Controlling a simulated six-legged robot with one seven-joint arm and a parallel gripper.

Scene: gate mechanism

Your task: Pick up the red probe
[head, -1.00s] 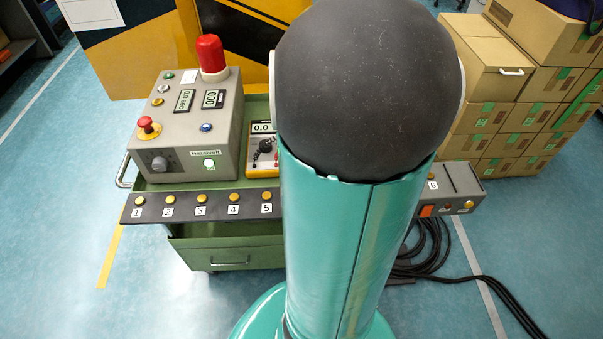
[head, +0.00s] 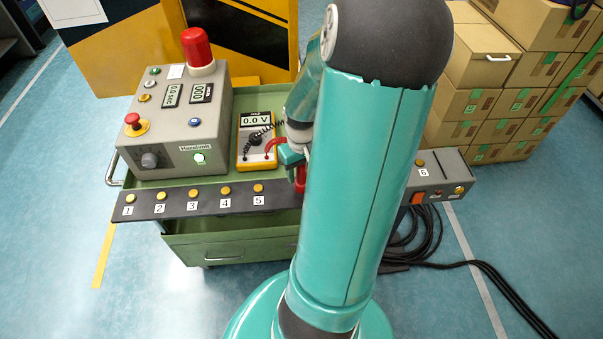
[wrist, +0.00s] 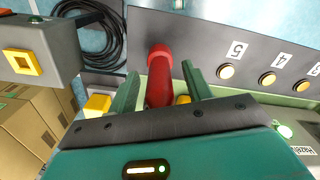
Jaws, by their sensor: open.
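The red probe (wrist: 160,80) stands between the two open fingers of my gripper (wrist: 160,88) in the wrist view, with a gap on its right side and its left side close to the left finger. In the head view part of the red probe (head: 301,180) shows beside my arm, at the cart's front strip. My gripper (head: 292,160) is partly hidden there by my arm. A red lead runs from the yellow multimeter (head: 257,140) towards the probe.
A grey control box (head: 180,125) with a red beacon stands on the green cart (head: 222,245). The button strip (head: 175,204) runs along its front. Cardboard boxes (head: 490,110) are stacked at the right. Black cables (head: 480,265) lie on the floor.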

